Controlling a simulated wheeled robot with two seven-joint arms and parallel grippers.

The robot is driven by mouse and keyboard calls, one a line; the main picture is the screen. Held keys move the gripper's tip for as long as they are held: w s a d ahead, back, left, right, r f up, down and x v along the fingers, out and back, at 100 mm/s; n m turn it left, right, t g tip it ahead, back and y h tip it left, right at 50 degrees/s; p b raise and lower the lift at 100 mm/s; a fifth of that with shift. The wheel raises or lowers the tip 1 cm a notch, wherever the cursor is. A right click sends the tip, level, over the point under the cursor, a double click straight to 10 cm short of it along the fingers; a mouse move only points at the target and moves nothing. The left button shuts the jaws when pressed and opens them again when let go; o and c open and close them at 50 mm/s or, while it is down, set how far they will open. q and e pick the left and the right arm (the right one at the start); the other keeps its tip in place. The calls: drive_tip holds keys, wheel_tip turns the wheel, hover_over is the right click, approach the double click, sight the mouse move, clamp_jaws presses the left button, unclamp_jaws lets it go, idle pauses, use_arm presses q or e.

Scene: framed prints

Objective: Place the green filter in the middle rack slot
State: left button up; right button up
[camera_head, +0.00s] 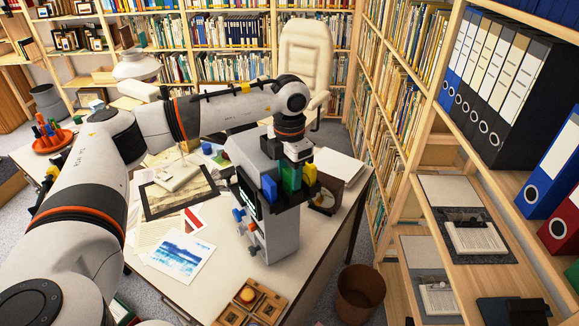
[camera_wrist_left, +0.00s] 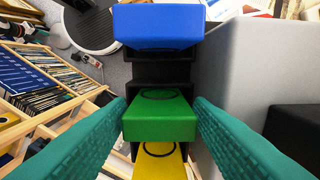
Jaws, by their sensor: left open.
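The green filter (camera_wrist_left: 158,122) sits in the middle slot of the black rack (camera_wrist_left: 160,72), between the blue filter (camera_wrist_left: 158,25) and the yellow filter (camera_wrist_left: 160,162). In the head view the rack is on the side of a grey machine (camera_head: 279,225), with the blue filter (camera_head: 269,188) left and the yellow filter (camera_head: 310,173) right. My left gripper (camera_head: 291,176) is above the rack. Its teal fingers, seen in the wrist view, are open on both sides of the green filter, with small gaps. The filter's lower part is hidden. My right gripper is not in view.
The machine stands on a white desk (camera_head: 205,295) with a blue print (camera_head: 180,256), a framed picture (camera_head: 178,190) and a wooden tray (camera_head: 250,301). A bookshelf borders the right. A brown bin (camera_head: 360,292) stands on the floor.

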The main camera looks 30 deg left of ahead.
sight(290, 171)
use_arm(q)
wheel_tip(290, 171, up, 12)
drive_tip(key=b, duration=0.3)
drive_tip(key=shift+r+b, duration=0.15)
drive_tip(key=shift+b, duration=0.2)
